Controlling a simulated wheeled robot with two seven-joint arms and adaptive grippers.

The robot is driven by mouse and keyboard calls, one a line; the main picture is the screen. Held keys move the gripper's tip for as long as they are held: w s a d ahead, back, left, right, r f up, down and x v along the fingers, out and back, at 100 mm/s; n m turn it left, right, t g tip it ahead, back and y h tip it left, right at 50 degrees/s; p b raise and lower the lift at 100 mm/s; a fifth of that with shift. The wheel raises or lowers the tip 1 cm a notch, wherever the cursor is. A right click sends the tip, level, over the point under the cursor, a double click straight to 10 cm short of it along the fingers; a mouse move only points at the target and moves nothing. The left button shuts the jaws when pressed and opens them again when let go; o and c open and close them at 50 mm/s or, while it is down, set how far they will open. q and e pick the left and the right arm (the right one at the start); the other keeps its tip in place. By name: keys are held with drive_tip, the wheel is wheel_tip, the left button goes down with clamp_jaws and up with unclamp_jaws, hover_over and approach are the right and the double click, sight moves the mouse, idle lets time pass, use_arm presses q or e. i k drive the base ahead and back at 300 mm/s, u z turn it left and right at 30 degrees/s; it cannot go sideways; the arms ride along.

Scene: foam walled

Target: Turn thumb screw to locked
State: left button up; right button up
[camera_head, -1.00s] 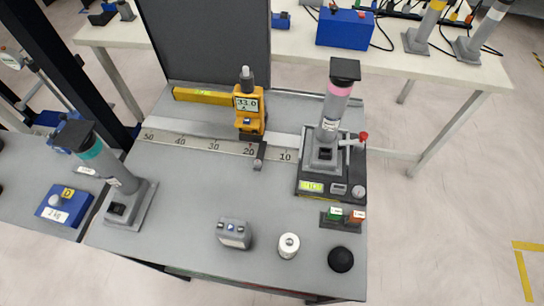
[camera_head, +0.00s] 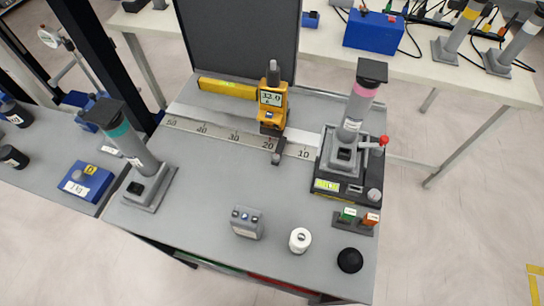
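A yellow slide unit (camera_head: 271,103) with a small display stands on the ruled rail (camera_head: 220,133) near the 20 mark. The display seems to read about 32, but the digits are small. A dark grey post (camera_head: 273,72) rises from the unit's top. A small dark lever or knob (camera_head: 277,156) sticks out at its front, over the bench. I cannot tell for sure which of these parts is the thumb screw, or whether it is locked. Neither of my grippers is in view.
A pink-banded column (camera_head: 356,103) stands on a black base (camera_head: 329,184) to the right. A teal-banded column (camera_head: 131,146) stands left. A grey box (camera_head: 247,222), white cylinder (camera_head: 300,240) and black dome (camera_head: 350,260) sit near the front. The bench middle (camera_head: 210,185) is clear.

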sight(275, 158)
drive_tip(key=k, duration=0.45)
drive_tip(key=u, duration=1.75)
drive_tip(key=k, duration=0.5)
drive_tip(key=z, duration=0.6)
